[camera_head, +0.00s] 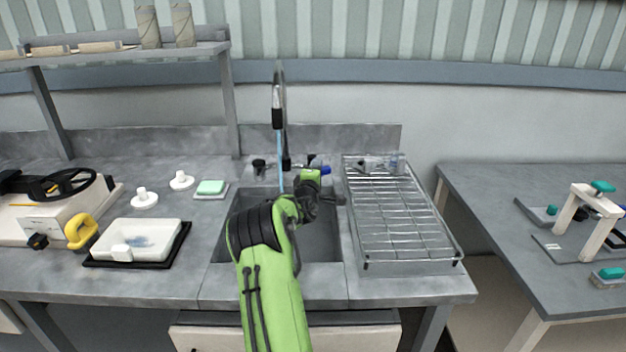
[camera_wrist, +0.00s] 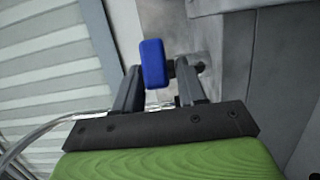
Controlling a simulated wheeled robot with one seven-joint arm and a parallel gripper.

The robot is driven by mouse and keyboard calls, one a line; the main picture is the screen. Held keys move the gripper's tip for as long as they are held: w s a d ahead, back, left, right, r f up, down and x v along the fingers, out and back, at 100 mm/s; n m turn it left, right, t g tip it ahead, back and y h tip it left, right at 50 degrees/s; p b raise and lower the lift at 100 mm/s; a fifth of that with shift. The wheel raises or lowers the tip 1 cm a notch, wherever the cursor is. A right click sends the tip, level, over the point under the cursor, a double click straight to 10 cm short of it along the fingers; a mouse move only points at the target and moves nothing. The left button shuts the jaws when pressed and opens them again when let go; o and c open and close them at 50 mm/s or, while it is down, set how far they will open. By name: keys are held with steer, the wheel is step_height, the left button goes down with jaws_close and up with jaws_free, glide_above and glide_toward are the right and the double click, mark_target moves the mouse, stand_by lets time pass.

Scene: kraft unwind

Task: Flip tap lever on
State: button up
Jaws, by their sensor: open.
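The tap stands behind the grey sink (camera_head: 322,240), with a tall spout (camera_head: 279,115) over the basin. A thin light-blue stream (camera_head: 280,160) runs down from the spout head. The blue tap lever (camera_head: 325,169) shows at the tap's right side, just beyond my gripper; in the wrist view the blue lever (camera_wrist: 152,63) appears between the two dark fingers. My gripper (camera_wrist: 158,72) is open, with the lever in its gap and nothing clamped. I cannot tell whether a finger touches the lever. My arm hides part of the basin in the head view.
A wire drying rack (camera_head: 400,215) with clear glassware stands right of the sink. A dark knob (camera_head: 259,166) sits at the tap's left. A white tray (camera_head: 140,240), a green sponge (camera_head: 211,187) and white pieces lie on the left counter. A wall is close behind.

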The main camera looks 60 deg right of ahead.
steer(key=v, duration=1.5)
steer(key=shift+b, duration=0.4)
steer(key=shift+a, duration=0.1)
